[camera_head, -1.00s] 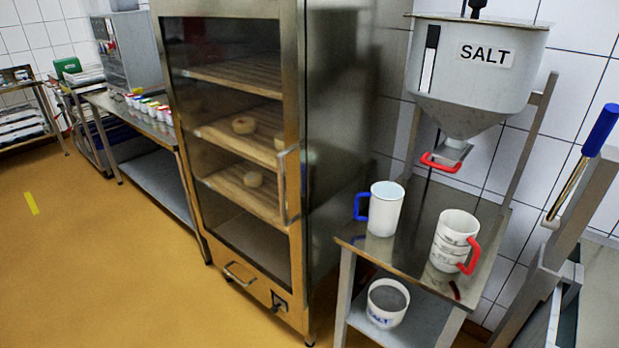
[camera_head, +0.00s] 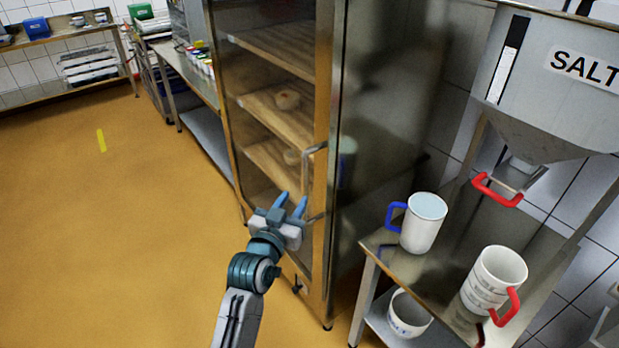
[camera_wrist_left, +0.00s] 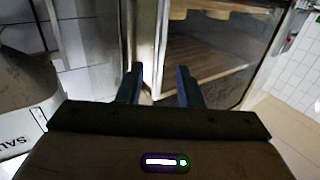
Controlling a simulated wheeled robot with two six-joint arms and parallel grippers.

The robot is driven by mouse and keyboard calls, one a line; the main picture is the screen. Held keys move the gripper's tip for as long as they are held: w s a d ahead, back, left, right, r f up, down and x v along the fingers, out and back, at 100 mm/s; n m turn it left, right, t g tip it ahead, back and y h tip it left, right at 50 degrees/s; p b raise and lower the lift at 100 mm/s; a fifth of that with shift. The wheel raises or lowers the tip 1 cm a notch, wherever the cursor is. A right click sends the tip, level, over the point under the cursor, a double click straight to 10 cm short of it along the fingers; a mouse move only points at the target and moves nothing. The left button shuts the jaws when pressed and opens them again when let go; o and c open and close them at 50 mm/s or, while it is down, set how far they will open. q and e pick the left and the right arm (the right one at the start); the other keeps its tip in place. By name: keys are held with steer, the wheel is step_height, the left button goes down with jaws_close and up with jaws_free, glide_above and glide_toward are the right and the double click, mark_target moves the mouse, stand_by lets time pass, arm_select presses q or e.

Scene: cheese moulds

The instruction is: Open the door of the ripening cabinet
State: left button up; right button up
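The ripening cabinet (camera_head: 384,120) is a tall metal cabinet with a glass door (camera_head: 262,105), which is shut. Its upright bar handle (camera_head: 306,172) sits on the right side of the door. My left gripper (camera_head: 290,203) is in front of the door, just left of the handle's lower end in the picture. Its two blue fingers are apart with nothing between them. In the left wrist view the open fingers (camera_wrist_left: 160,86) point toward the door frame and the wooden shelves. I cannot tell the exact gap to the handle. My right gripper is not in view.
A metal stand (camera_head: 455,275) with a blue-handled jug (camera_head: 424,222) and red-handled jugs (camera_head: 492,280) is close on the right, under the salt hopper (camera_head: 550,90). A bench (camera_head: 190,85) stands left of the cabinet. The orange floor (camera_head: 110,220) at left is free.

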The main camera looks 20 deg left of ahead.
mark_target(303, 185)
arm_select(q)
steer(key=w, duration=0.2)
steer(key=w+p, duration=0.1)
steer(key=w, duration=0.3)
steer(key=shift+w+d+p, duration=0.3)
steer(key=shift+w, duration=0.05)
steer(key=shift+w+f, duration=0.1)
steer(key=shift+w, duration=0.6)
steer(key=shift+c, duration=0.4)
jaws_close()
